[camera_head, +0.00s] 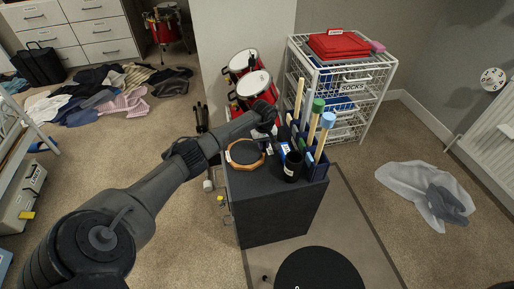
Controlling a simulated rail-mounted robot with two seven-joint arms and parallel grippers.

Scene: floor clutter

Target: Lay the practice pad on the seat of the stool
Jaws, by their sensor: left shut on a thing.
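The practice pad (232,161), a flat eight-sided piece with an orange-brown rim, is over the top of a dark cabinet in the middle of the view. I cannot tell whether it still touches the top. My left gripper (271,138) reaches in from the left, points down at the pad's right edge and is shut on it; the fingertips are small and partly hidden. The stool's round black seat (320,272) is at the bottom edge, in front of the cabinet, partly cut off and bare where visible. My right gripper is not in view.
The dark cabinet (275,215) also bears a dark cup (293,167) and a blue holder with upright sticks, close right of the gripper. Red drums (254,85) and a white wire rack (345,100) stand behind. A clear plastic bag (405,178) lies on the floor right.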

